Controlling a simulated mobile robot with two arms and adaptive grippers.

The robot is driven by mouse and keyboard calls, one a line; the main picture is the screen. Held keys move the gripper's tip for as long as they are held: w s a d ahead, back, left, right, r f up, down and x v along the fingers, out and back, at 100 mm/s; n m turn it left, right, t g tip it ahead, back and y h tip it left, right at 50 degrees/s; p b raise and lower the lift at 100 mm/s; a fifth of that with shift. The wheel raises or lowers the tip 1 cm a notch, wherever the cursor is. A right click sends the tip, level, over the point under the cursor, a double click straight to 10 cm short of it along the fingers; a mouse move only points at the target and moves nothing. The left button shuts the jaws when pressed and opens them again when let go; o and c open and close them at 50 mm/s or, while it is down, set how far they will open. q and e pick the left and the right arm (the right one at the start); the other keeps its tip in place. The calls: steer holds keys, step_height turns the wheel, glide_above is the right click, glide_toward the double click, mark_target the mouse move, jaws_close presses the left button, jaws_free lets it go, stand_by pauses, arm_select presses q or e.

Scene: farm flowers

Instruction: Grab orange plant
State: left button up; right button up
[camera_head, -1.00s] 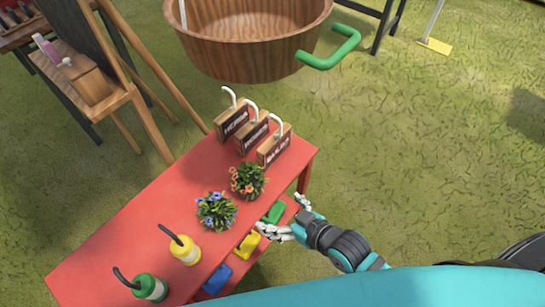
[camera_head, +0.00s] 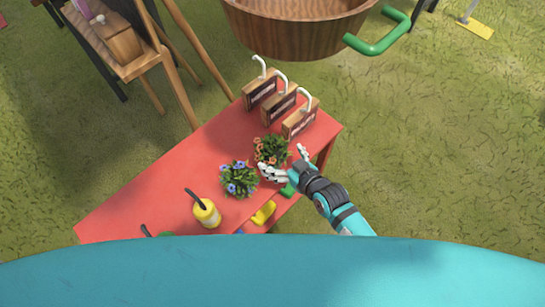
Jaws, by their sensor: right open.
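The orange plant (camera_head: 271,149), a small bushy green plant with orange flowers, stands on the red table (camera_head: 190,165) toward its right end. My right gripper (camera_head: 285,162) is open, with its white fingers just in front of and to the right of the orange plant. One finger is near the plant's lower edge and another points up at its right. I cannot tell whether they touch it. A plant with blue flowers (camera_head: 239,179) stands just left of the orange one. My left gripper is not in view.
Wooden signs with white hooks (camera_head: 281,105) stand behind the plants. A yellow bottle (camera_head: 206,213) stands at the left front. Yellow (camera_head: 263,212) and green (camera_head: 288,190) items show below the table's front edge. A large wooden tub (camera_head: 300,30) is behind. An easel (camera_head: 180,60) stands at the back left.

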mark_target(272, 155)
steer(key=shift+a+r+x, duration=0.1)
steer(key=shift+x, duration=1.25)
steer(key=shift+a+r+x, duration=0.1)
steer(key=shift+x, duration=1.3)
steer(key=shift+c, duration=0.4)
steer(key=c, duration=1.1)
steer(key=shift+r, duration=0.1)
steer(key=shift+c, duration=0.5)
steer(key=shift+r, duration=0.1)
